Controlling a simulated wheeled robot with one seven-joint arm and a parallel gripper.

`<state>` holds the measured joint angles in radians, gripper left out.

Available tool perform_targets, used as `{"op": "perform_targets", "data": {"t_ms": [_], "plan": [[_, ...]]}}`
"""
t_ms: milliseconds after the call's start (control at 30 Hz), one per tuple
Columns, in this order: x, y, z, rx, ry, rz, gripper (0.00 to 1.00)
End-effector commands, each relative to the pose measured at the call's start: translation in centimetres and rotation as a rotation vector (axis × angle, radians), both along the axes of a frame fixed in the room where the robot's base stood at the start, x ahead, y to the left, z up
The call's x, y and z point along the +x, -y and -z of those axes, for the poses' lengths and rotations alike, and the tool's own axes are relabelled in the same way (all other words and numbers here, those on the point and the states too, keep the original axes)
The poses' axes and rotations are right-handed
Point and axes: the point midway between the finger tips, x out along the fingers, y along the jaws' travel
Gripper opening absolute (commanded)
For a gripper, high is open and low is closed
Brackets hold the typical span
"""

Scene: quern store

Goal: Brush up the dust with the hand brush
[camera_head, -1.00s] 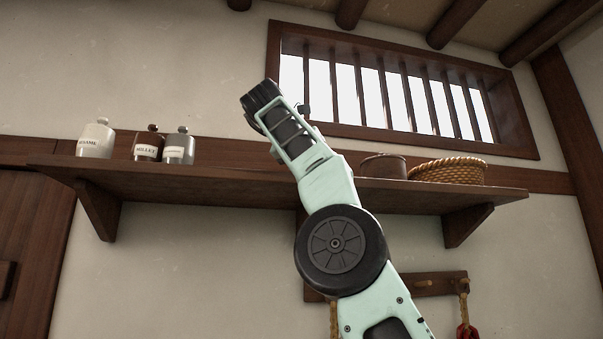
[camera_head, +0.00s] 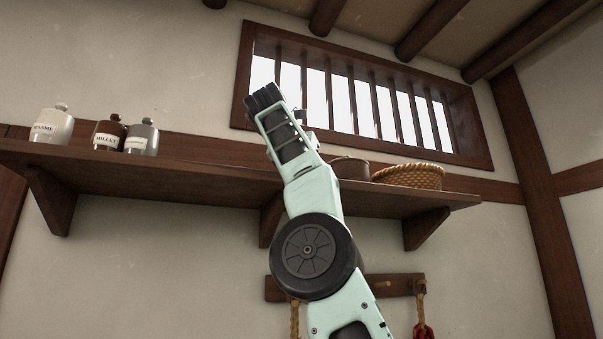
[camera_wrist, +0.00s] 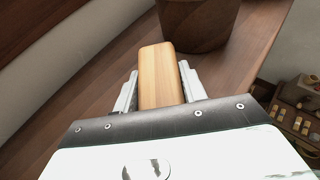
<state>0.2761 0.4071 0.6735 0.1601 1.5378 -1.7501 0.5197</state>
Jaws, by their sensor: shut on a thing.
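In the wrist view my gripper (camera_wrist: 158,92) is shut on a pale wooden block-shaped piece (camera_wrist: 160,75), which looks like the handle of the hand brush. It sits between the two light grey fingers. No bristles show. The held piece is over or near a dark wooden shelf (camera_wrist: 105,100); I cannot tell if it touches. In the head view my arm rises past the shelf, and the fingers and held piece do not show there. I see no dust in either view.
The wall shelf (camera_head: 190,186) holds several labelled jars (camera_head: 108,134) at left, and a brown round pot (camera_head: 350,169) and a woven basket (camera_head: 408,177) at right. The pot also shows just beyond the held piece in the wrist view (camera_wrist: 198,22). A peg rail (camera_head: 400,284) hangs below.

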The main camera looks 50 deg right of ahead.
Motion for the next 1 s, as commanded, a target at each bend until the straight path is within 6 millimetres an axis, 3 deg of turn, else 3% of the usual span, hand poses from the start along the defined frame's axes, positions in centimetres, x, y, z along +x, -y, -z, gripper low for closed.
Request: {"op": "perform_targets", "data": {"t_ms": [233, 567, 1000], "plan": [[0.0, 0.0, -0.4, 0.0, 0.0, 0.0, 0.1], [0.1, -0.1, -3.2, 0.001, 0.0, 0.0, 0.1], [0.0, 0.0, -3.0, 0.0, 0.0, 0.0, 0.1]]}}
